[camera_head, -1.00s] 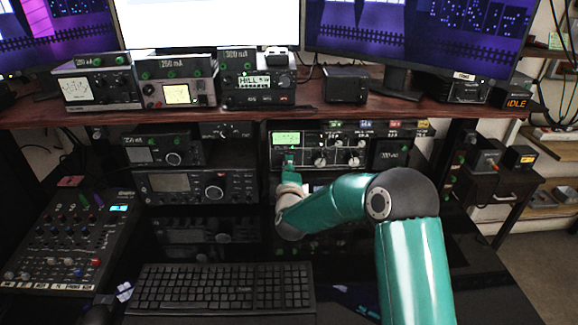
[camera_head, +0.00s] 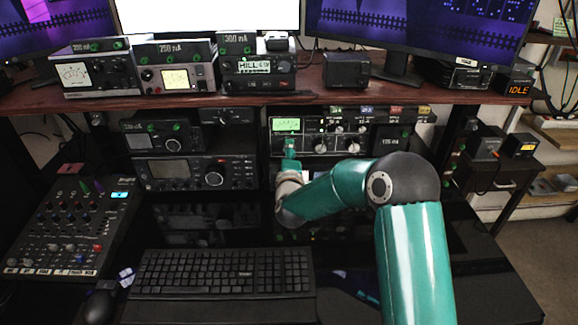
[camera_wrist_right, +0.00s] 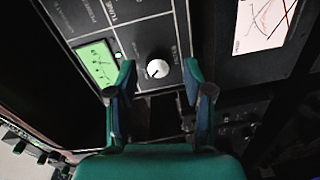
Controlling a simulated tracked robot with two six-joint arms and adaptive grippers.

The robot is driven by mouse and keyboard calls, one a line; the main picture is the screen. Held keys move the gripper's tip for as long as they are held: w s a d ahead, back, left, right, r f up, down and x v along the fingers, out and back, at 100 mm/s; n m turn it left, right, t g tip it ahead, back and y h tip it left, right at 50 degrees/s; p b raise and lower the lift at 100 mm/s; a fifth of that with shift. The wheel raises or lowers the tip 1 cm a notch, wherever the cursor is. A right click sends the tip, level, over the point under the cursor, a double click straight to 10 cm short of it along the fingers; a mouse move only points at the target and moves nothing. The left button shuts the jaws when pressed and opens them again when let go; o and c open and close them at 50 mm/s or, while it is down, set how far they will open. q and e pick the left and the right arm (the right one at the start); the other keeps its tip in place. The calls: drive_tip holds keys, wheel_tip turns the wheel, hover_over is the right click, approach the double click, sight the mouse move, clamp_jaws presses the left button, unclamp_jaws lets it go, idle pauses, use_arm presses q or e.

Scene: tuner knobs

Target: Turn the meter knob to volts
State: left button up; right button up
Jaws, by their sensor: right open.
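A black panel unit (camera_head: 352,126) with a green lit meter (camera_head: 286,124) sits on the lower shelf, right of centre. The green meter also shows in the right wrist view (camera_wrist_right: 98,62). Below it, a round pale knob (camera_wrist_right: 157,68) with a dark mark is on the panel; in the head view my gripper hides it. My right gripper (camera_head: 290,149) is at the left part of this panel. In the wrist view its teal fingers (camera_wrist_right: 160,80) are open, one on each side of the knob, with visible gaps. I cannot tell how far their tips are from the panel. My left gripper is not in view.
Other pale knobs (camera_head: 321,148) are on the same panel to the right of my gripper. A radio (camera_head: 196,172) stands to the left. A keyboard (camera_head: 222,275) and a mixer (camera_head: 66,228) lie in front. The wooden shelf (camera_head: 330,103) hangs above the panel.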

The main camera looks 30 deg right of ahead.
drive_tip(key=v, duration=1.1)
drive_tip(key=shift+s+a, duration=0.15)
drive_tip(key=shift+s, duration=0.1)
drive_tip(key=shift+f, duration=0.1)
